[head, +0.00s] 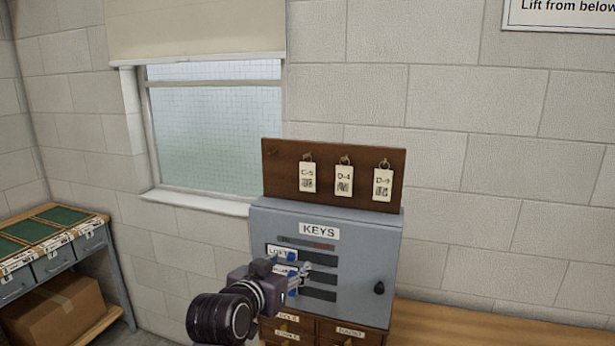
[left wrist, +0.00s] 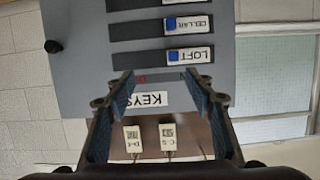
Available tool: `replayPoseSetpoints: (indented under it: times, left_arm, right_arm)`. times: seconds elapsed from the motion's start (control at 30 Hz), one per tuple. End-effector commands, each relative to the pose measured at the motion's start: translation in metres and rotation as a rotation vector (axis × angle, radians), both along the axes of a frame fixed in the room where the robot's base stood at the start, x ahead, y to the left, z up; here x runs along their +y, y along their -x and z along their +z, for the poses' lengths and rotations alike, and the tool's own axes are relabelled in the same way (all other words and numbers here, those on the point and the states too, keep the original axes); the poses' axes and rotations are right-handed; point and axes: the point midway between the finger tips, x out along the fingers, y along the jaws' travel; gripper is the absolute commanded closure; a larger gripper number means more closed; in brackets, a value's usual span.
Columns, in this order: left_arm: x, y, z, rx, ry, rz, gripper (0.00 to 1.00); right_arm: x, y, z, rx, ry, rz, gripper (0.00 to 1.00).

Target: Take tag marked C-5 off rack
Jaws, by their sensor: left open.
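The tag marked C-5 (head: 308,180) hangs from a hook on the left half of the brown wooden rack (head: 285,185). It is a cream tag with a dark printed square. In the left wrist view, which is upside down, the C-5 tag (left wrist: 167,139) shows between the fingers, beyond the KEYS label. My left gripper (head: 301,273) is open in front of the grey key cabinet (head: 355,245), below the rack and apart from the tag. Its two fingers (left wrist: 160,88) frame the cabinet front, with nothing between them. My right gripper is not in view.
Tags D-4 (head: 344,180) and one reading like D-9 (head: 383,185) hang to the right of C-5. An empty-looking hook (head: 273,152) is at the rack's left. Small wooden drawers (head: 345,330) stand under the cabinet. A window (head: 215,130) is behind left.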

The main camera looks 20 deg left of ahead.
Motion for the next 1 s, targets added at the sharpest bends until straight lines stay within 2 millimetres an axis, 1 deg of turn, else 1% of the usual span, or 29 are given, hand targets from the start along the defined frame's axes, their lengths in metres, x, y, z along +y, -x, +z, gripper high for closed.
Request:
replayPoseSetpoints:
  times: [0.03, 0.07, 0.1, 0.2, 0.3, 0.43, 0.53, 0.67, 0.73, 0.9, 1.0]
  left_arm:
    - [0.0, -0.017, 0.04, -0.076, 0.014, 0.001, 0.51]
    - [0.0, -0.023, 0.058, -0.109, 0.02, 0.001, 0.51]
    - [0.0, -0.031, 0.082, -0.154, 0.026, 0.002, 0.51]
    - [0.0, -0.043, 0.127, -0.237, 0.038, 0.002, 0.51]
    - [0.001, -0.048, 0.154, -0.285, 0.043, 0.002, 0.51]
    - [0.0, -0.06, 0.168, -0.305, 0.048, 0.002, 0.51]
    - [0.0, -0.071, 0.168, -0.306, 0.048, 0.003, 0.51]
    - [0.0, -0.079, 0.167, -0.306, 0.047, 0.002, 0.51]
    - [0.0, -0.085, 0.169, -0.305, 0.047, 0.001, 0.51]
    - [0.0, -0.109, 0.173, -0.303, 0.049, 0.002, 0.51]
    - [-0.001, -0.12, 0.17, -0.304, 0.046, 0.001, 0.51]
  right_arm:
    - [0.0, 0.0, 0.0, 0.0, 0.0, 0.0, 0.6]
    - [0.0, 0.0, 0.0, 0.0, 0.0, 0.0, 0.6]
    - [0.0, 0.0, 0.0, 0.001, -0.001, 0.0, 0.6]
    - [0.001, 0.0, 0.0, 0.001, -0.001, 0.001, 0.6]
    - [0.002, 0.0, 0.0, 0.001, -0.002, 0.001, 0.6]
    - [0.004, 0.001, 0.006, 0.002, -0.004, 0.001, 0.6]
    - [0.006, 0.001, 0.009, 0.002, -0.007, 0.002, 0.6]
    - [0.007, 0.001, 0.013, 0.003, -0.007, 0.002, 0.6]
    - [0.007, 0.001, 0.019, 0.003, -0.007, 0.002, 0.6]
    - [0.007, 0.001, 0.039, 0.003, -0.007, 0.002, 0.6]
    - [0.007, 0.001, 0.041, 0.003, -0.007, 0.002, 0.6]
